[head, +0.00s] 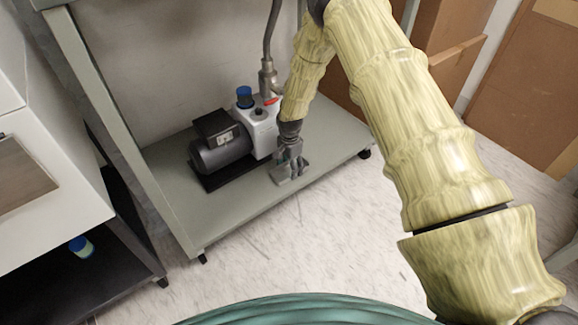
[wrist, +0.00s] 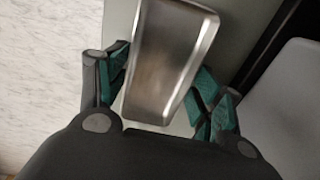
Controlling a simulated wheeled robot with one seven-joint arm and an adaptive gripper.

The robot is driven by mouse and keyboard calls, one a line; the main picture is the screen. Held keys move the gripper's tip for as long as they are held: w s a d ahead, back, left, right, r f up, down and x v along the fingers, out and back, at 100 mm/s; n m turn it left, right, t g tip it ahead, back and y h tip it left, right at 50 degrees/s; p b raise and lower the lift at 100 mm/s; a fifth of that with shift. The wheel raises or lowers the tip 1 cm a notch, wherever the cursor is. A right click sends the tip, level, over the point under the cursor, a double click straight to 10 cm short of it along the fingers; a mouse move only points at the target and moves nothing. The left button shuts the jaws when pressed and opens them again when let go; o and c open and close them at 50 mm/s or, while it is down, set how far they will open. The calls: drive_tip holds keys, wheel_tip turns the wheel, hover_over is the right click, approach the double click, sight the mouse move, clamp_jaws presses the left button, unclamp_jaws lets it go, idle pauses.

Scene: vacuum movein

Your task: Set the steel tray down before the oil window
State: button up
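The steel tray (wrist: 170,60) is a shiny, shallow, oblong pan. In the wrist view it lies lengthwise between the two teal-padded fingers of my gripper (wrist: 158,88), one finger on each long side. The pads are close against its sides; whether they press on it cannot be told. In the head view my gripper (head: 289,168) points down over the shelf in front of the pump, with the small grey tray (head: 286,177) at its tips. The pump (head: 262,128) has a white housing, a blue cap and a dark motor. Its oil window is not clearly visible.
The pump stands on the grey-green lower shelf (head: 205,215) of a cart, bare in front of it. A cart post (head: 135,140) rises at left. A white cabinet (head: 45,190) stands further left, and cardboard boxes (head: 520,85) at the right.

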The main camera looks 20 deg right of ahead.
drive_tip(key=shift+o, duration=1.1)
drive_tip(key=shift+r, duration=0.2)
wheel_tip(320, 180, up, 12)
drive_tip(key=p, duration=0.5)
drive_tip(key=shift+p, duration=0.35)
drive_tip(key=s+f+n, duration=0.3)
drive_tip(key=s+f, duration=0.2)
drive_tip(key=s, duration=0.7)
drive_tip(key=s+f+n, duration=0.3)
drive_tip(key=s+f, duration=0.2)
drive_tip(key=s, duration=0.6)
drive_tip(key=s+f+n, duration=0.3)
drive_tip(key=s+f, duration=0.2)
drive_tip(key=s, duration=0.7)
drive_tip(key=s+r+n, duration=0.3)
drive_tip(key=s+n, duration=0.1)
drive_tip(key=s, duration=0.9)
drive_tip(key=shift+s+a+n, duration=0.2)
drive_tip(key=shift+s+n, duration=0.05)
drive_tip(key=shift+n, duration=0.05)
drive_tip(key=shift+r, duration=0.15)
